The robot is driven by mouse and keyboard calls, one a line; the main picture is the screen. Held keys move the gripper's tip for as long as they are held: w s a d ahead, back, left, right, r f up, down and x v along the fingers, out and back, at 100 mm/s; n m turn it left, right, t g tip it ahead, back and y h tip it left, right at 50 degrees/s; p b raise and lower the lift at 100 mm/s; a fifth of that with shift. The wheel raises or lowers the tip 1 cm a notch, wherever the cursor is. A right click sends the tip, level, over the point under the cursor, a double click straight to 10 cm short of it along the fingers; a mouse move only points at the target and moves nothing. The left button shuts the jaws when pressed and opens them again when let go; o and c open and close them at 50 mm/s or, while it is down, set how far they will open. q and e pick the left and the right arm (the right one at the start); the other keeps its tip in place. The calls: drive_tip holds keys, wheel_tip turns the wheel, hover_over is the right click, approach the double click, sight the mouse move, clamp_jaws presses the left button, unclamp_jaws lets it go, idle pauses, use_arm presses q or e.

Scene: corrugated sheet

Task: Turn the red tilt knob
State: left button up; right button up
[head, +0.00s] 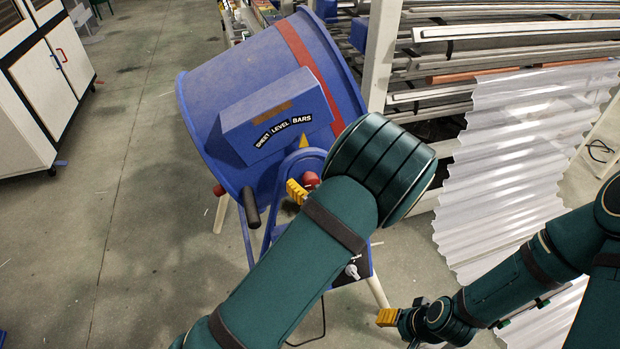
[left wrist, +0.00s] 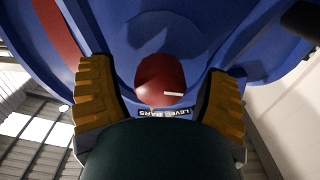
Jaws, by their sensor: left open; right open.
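The red tilt knob (head: 311,180) sits on the blue bracket of a blue drum-shaped machine (head: 225,80) labelled "SHEET LEVEL BARS". In the left wrist view the red knob (left wrist: 160,78) has a white mark and lies between the two yellow fingers. My left gripper (head: 297,191) is mostly hidden behind its own arm; one yellow finger shows beside the knob. In the left wrist view the left gripper (left wrist: 158,85) is open around the knob, with gaps on both sides. My right gripper (head: 388,317) is open and low at the right, away from the machine.
A black handle (head: 252,207) sticks out below the drum. A rack of metal bars (head: 480,60) and a wavy translucent sheet (head: 500,180) stand at the right. White cabinets (head: 50,75) stand at the far left. The floor (head: 130,200) between is clear.

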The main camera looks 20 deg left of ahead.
use_arm(q)
drive_tip(key=shift+w+a, duration=0.2)
drive_tip(key=shift+w, duration=0.05)
drive_tip(key=c, duration=1.2)
